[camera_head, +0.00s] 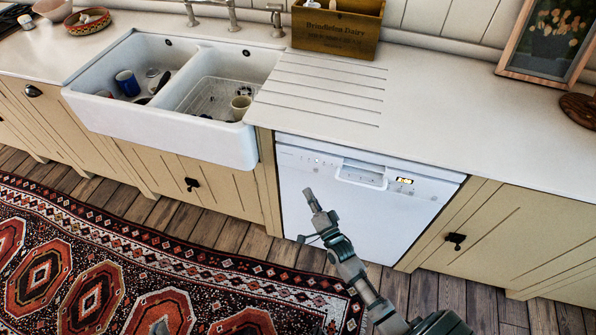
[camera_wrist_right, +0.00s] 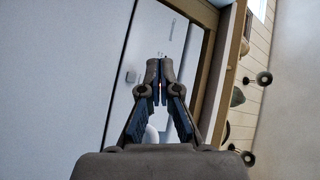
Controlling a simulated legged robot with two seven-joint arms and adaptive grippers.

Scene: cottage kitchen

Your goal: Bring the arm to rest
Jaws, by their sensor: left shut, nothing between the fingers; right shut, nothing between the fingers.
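My right gripper (camera_head: 313,200) is in the head view, in front of the white dishwasher (camera_head: 365,200), at the end of my arm coming up from the bottom right. It is shut and holds nothing. In the right wrist view its two fingertips (camera_wrist_right: 160,72) meet in the middle, with nothing between them. A small grey tip at the bottom edge of the head view, over the rug, looks like the end of my left gripper (camera_head: 158,328). It is shut and empty; most of it and its arm are out of view.
A double sink (camera_head: 240,135) with mugs and dishes is set in the counter (camera_head: 440,95). A wooden box (camera_head: 338,28) and a picture frame (camera_head: 548,40) stand behind. Beige cupboards (camera_head: 520,240) flank the dishwasher. A patterned rug (camera_head: 100,265) covers part of the wooden floor.

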